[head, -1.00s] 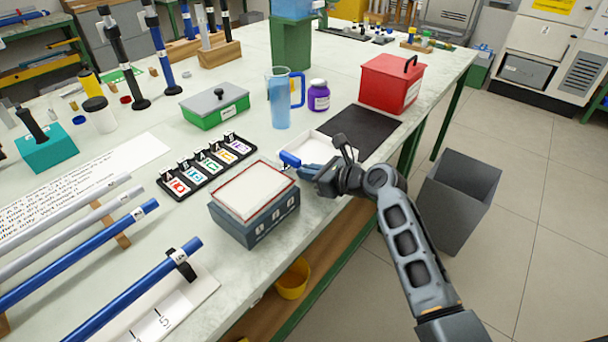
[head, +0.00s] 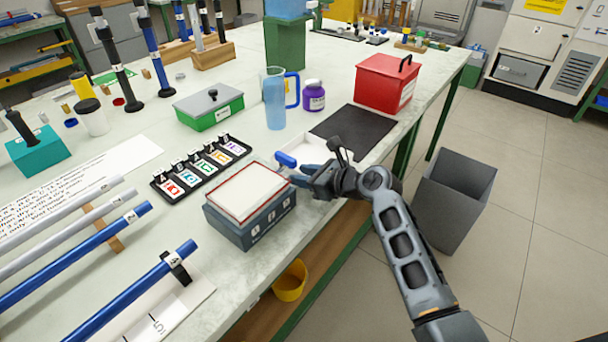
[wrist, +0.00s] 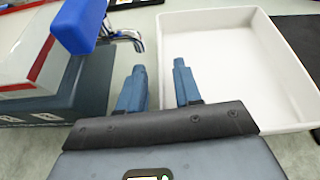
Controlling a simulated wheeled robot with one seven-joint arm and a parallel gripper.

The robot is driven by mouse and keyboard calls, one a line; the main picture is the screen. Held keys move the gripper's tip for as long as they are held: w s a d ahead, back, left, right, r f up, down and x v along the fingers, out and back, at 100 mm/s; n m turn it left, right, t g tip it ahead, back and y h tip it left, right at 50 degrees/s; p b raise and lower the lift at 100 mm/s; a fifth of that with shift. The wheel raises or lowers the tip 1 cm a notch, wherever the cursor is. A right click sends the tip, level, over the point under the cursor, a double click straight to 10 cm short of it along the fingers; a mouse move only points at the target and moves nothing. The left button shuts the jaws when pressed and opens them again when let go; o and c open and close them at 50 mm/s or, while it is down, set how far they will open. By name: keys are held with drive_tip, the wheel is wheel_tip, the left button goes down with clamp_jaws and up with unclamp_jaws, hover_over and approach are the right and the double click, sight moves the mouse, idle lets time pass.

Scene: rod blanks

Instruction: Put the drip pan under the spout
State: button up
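The drip pan, a shallow white tray (head: 296,147), lies on the bench beyond my gripper, partly hidden by it. In the wrist view the pan (wrist: 228,62) fills the upper right. My gripper (head: 293,176) is low over the bench near the pan. In the wrist view my gripper (wrist: 159,66) is open, with nothing between its fingers. The right finger overlaps the pan's left wall in the picture; I cannot tell if they touch. A blue tank (head: 292,8) stands on a green stand (head: 287,43) at the back; no spout is clearly visible there.
A blue block (wrist: 78,25) with a metal piece beside it is left of my fingers. A dark box (head: 250,219) with a red-edged white top stands close left. A black mat (head: 354,132), red box (head: 387,82), blue pitcher (head: 274,103) and purple jar (head: 313,96) lie beyond.

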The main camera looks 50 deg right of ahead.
drive_tip(key=shift+r, duration=0.15)
drive_tip(key=v, duration=1.2)
drive_tip(key=s+a+f+n+g+h, duration=0.25)
drive_tip(key=s+a+f+n, duration=0.25)
drive_tip(key=s+a+n, duration=0.8)
drive_tip(key=s+a+r+n+t+y, duration=0.1)
drive_tip(key=s+a+r+n, duration=0.4)
drive_tip(key=n, duration=0.6)
drive_tip(key=s+a+r+n+t+y, duration=0.1)
drive_tip(key=s+a+r+n, duration=0.4)
drive_tip(key=n, duration=0.5)
drive_tip(key=s+r+t, duration=0.1)
drive_tip(key=s+r, duration=0.1)
drive_tip(key=s, duration=0.1)
drive_tip(key=shift+n+t, duration=0.35)
drive_tip(key=shift+n, duration=0.05)
drive_tip(key=shift+s+a, duration=0.1)
drive_tip(key=shift+c, duration=0.3)
